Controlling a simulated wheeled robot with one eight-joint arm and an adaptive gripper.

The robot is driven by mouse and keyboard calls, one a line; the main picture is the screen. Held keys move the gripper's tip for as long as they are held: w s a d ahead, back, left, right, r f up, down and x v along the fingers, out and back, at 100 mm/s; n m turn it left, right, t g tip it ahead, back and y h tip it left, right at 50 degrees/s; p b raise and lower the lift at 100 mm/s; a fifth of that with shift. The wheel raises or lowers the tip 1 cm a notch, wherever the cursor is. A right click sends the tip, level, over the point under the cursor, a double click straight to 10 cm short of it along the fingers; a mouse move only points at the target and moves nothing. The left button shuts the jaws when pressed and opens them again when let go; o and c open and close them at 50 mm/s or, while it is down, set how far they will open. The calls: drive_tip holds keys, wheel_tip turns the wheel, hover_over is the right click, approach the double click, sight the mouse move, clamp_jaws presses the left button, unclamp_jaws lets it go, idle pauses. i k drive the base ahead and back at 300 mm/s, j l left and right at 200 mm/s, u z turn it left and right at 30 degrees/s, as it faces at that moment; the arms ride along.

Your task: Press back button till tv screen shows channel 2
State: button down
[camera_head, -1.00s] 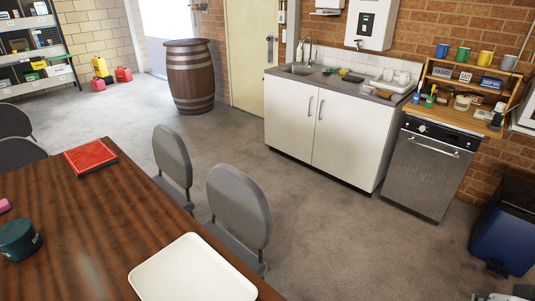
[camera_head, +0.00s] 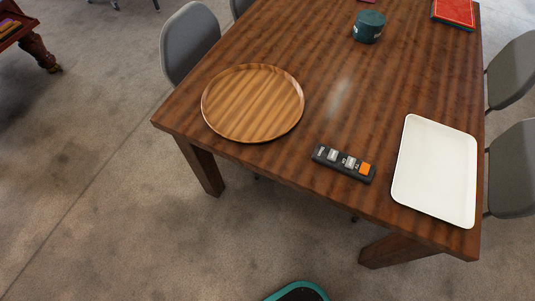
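A dark remote control (camera_head: 343,163) lies flat near the front edge of the wooden table (camera_head: 330,105). It has several pale grey buttons along its top and one orange button at its right end. The button labels are too small to read, so I cannot tell which is the back button. No TV screen shows in this view. My gripper is not in view.
A round wooden tray (camera_head: 253,102) lies left of the remote, and a white rectangular tray (camera_head: 435,170) lies right of it. A dark green tin (camera_head: 368,27) and a red box (camera_head: 453,12) stand farther back. Grey chairs (camera_head: 188,40) flank the table. Carpet in front is mostly clear.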

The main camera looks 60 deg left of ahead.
sight(333, 154)
drive_tip(key=u, duration=1.7)
drive_tip(key=i+j, duration=0.1)
drive_tip(key=j, duration=0.15)
drive_tip(key=i+j, duration=0.1)
drive_tip(key=j, duration=0.2)
drive_tip(key=i+j, duration=0.15)
drive_tip(key=j, duration=0.1)
